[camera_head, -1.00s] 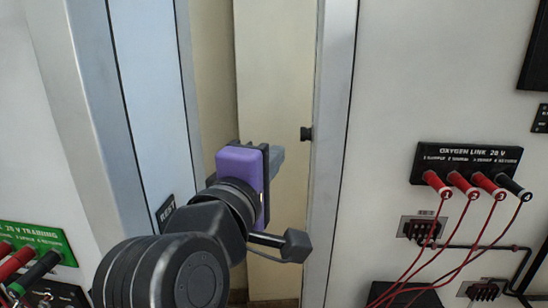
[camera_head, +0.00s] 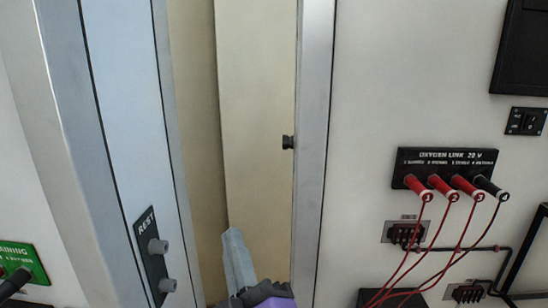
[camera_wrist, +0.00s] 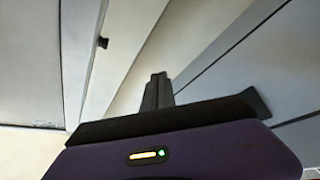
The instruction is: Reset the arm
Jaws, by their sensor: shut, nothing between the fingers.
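My gripper (camera_head: 236,262) shows at the bottom middle of the head view. Its grey fingers point up and are closed together with nothing between them. Part of its purple body shows at the bottom edge. In the wrist view the dark fingers (camera_wrist: 157,92) of my gripper are also together, in front of pale panels. The fingers appear in front of the cream recess; I cannot tell how far they are from its back. Most of my arm is out of view.
A black "REST" bracket (camera_head: 147,250) with two grey pegs is on the blue-grey panel at left. A black "OXYGEN LINK 20 V" block (camera_head: 450,162) with red and black plugs and hanging red wires is at right. A green training panel (camera_head: 22,262) is at lower left. A black knob (camera_head: 288,142) sits near the recess's edge.

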